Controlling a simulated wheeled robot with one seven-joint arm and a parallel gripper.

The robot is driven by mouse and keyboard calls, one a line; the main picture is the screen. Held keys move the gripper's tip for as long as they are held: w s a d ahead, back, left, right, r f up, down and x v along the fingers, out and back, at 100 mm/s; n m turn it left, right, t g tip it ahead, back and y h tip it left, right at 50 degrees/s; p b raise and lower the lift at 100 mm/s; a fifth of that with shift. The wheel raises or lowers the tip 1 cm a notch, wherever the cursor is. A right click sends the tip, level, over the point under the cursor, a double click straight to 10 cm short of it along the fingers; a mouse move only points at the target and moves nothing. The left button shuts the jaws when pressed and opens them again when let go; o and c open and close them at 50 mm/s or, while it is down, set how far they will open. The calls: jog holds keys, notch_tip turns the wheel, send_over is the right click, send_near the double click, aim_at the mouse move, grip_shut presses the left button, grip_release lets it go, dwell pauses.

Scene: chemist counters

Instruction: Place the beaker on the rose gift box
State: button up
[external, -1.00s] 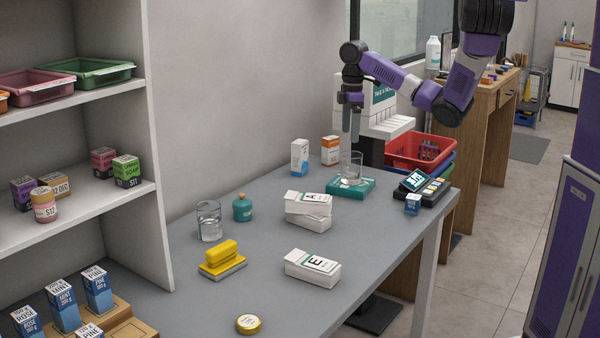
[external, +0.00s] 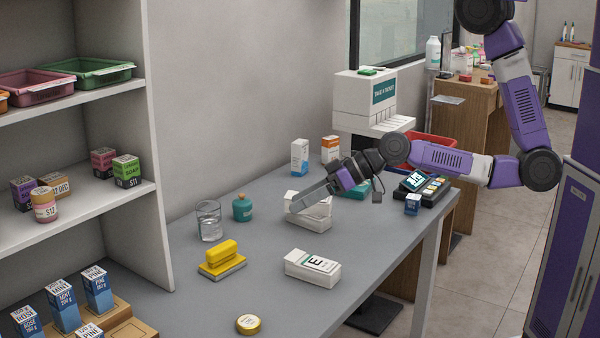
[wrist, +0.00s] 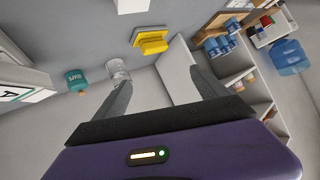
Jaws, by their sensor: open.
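A clear beaker (external: 209,222) holding some liquid stands upright on the grey counter near the shelf; it also shows in the wrist view (wrist: 118,72) beside the left finger. My gripper (external: 298,206) is open and empty, reaching left over the stacked white boxes (external: 311,221). In the wrist view its fingers (wrist: 158,92) are spread apart. A second clear vessel that stood on the teal scale (external: 353,190) is hidden behind my arm.
A teal bottle (external: 242,208) stands right beside the beaker. A yellow stamp-like block (external: 221,256), a white box marked E (external: 312,268) and a round yellow tin (external: 248,324) lie in front. A shelf unit (external: 158,200) bounds the left. The front counter is partly clear.

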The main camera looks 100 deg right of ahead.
jog(key=s+a+r+h, duration=0.15)
jog(key=s+a, duration=0.25)
jog(key=s, duration=1.2)
jog(key=s+d+r+n+t+y, duration=0.1)
jog(key=s+r+n, duration=0.3)
jog(key=s+r, duration=0.5)
jog(key=shift+s+d+r+t+y, duration=0.3)
jog(key=shift+s+t+y, duration=0.15)
jog(key=shift+t+y, duration=0.35)
jog(key=shift+f, duration=0.1)
